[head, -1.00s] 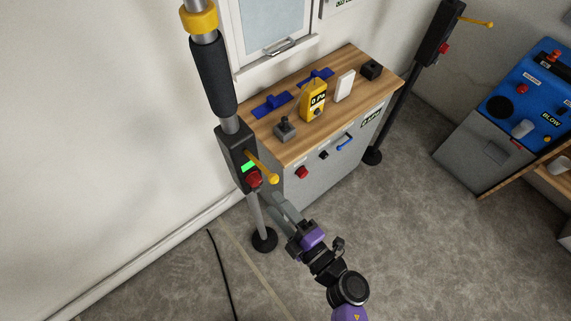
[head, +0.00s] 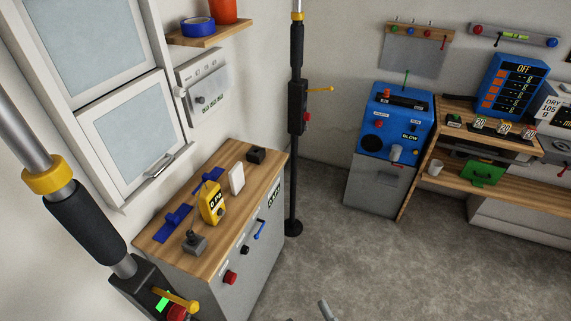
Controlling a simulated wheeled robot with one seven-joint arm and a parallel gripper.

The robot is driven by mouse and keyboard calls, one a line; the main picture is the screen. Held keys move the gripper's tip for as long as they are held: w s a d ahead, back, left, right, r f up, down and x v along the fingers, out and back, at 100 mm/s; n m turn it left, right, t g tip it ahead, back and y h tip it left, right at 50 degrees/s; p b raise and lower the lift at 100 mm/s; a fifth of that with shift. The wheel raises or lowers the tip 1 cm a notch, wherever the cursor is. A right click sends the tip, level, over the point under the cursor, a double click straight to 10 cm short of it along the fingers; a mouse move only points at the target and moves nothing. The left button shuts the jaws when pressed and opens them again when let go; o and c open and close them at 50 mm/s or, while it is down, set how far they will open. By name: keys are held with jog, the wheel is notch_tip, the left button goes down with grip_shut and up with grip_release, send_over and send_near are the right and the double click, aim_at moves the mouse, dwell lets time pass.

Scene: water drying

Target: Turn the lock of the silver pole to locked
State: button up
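The silver pole (head: 22,133) stands at the left, close to me, with a yellow collar and a black grip sleeve. Its dark lock box (head: 131,288) is at the lower left, partly cut off by the bottom edge. The box has a lit green patch (head: 164,301), a yellow ball-ended lever (head: 176,300) pointing right and slightly down, and a red knob (head: 178,313). Only a small grey tip of what looks like my gripper (head: 327,311) shows at the bottom edge. It is well right of the lock box, apart from it, and its fingers cannot be made out.
A wooden-topped cabinet (head: 253,177) with small devices stands right of the pole. A second, black pole (head: 292,180) with a yellow lever stands beyond it. A blue machine (head: 399,114) and a shelf bench (head: 520,187) are farther right. Grey floor (head: 370,265) lies clear between.

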jog(key=s+d+r+m+g+h+b, duration=0.1)
jog(key=s+d+m+g+h+b, duration=0.2)
jog(key=s+d+m+h, duration=0.5)
jog(key=s+d+m, duration=0.3)
jog(key=s+d, duration=0.4)
jog(key=s, duration=0.3)
jog(key=shift+s+d+r+h, duration=0.2)
jog(key=shift+r+h, duration=0.1)
